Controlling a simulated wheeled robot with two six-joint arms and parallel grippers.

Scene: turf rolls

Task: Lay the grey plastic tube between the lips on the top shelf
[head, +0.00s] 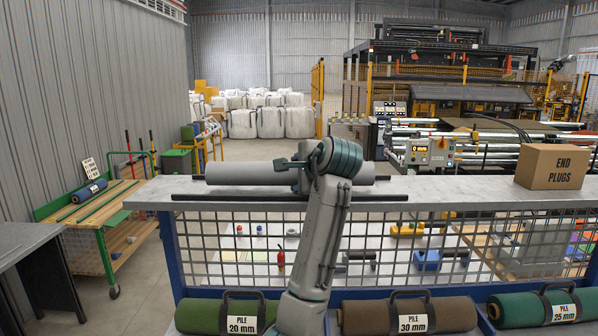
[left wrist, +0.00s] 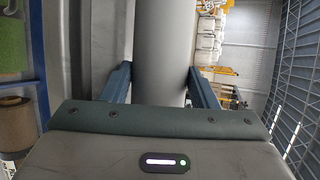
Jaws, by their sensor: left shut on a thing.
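The grey plastic tube (head: 240,173) lies lengthwise along the top shelf (head: 450,190) in the head view. Two dark lips run along the shelf, the back lip (head: 384,178) partly hidden behind the tube and the front lip (head: 230,197) nearer me. The tube appears between or just above them; I cannot tell whether it touches the shelf. My left gripper (head: 297,172) is shut around the tube's middle. In the left wrist view the tube (left wrist: 161,50) runs between the two blue fingers (left wrist: 160,85). My right gripper is not in view.
An END PLUGS box (head: 555,167) stands at the shelf's right end. Below are a mesh panel and rolls marked 20 mm (head: 200,316), 30 mm (head: 455,314) and 25 mm (head: 515,310). A green-framed wooden bench (head: 100,208) stands left. The shelf is clear between tube and box.

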